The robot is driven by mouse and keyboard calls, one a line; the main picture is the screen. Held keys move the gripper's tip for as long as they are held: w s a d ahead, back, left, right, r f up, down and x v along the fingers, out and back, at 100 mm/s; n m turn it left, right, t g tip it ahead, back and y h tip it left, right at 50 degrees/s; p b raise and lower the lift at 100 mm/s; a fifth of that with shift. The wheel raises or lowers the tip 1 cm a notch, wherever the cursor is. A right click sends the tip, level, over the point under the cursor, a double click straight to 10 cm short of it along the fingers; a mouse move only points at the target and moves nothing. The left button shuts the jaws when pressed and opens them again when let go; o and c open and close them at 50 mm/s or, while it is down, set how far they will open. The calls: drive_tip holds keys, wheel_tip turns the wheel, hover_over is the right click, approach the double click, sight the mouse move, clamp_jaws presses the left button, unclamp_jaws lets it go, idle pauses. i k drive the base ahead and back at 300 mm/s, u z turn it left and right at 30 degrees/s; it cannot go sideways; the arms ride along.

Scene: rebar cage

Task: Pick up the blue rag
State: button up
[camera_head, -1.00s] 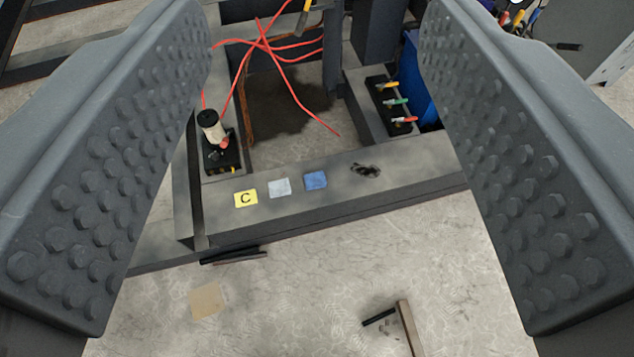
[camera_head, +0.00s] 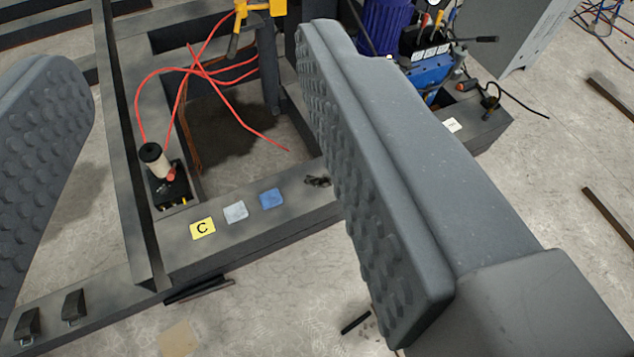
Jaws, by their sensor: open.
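The blue rag (camera_head: 271,198) is a small flat blue square on the top face of a dark grey steel beam (camera_head: 240,240). A whitish rag (camera_head: 235,211) and a yellow card marked C (camera_head: 202,228) lie in a row to its left. My gripper (camera_head: 225,190) is open and empty. Its two studded grey fingers stand wide apart at the left and right of the picture, with the blue rag showing between them, nearer the right finger. The fingers look close to the camera and touch nothing that I can see.
A black block with a cream-topped cylinder (camera_head: 154,160) stands left on the frame, with red cables (camera_head: 205,72) looping behind. A dark crumpled thing (camera_head: 317,181) lies right of the rag. Blue machinery (camera_head: 428,75) stands at the back right. Concrete floor lies in front of the beam.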

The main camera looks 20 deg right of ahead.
sight(269, 199)
drive_tip(key=u, duration=0.5)
drive_tip(key=k, duration=1.25)
drive_tip(key=u, duration=0.7)
drive_tip(key=i, duration=1.25)
drive_tip(key=z, duration=0.35)
drive_tip(key=i, duration=1.15)
drive_tip(key=z, duration=1.15)
drive_tip(key=i, duration=0.6)
drive_tip(key=z, duration=0.3)
drive_tip(key=k, duration=0.9)
drive_tip(key=z, duration=0.1)
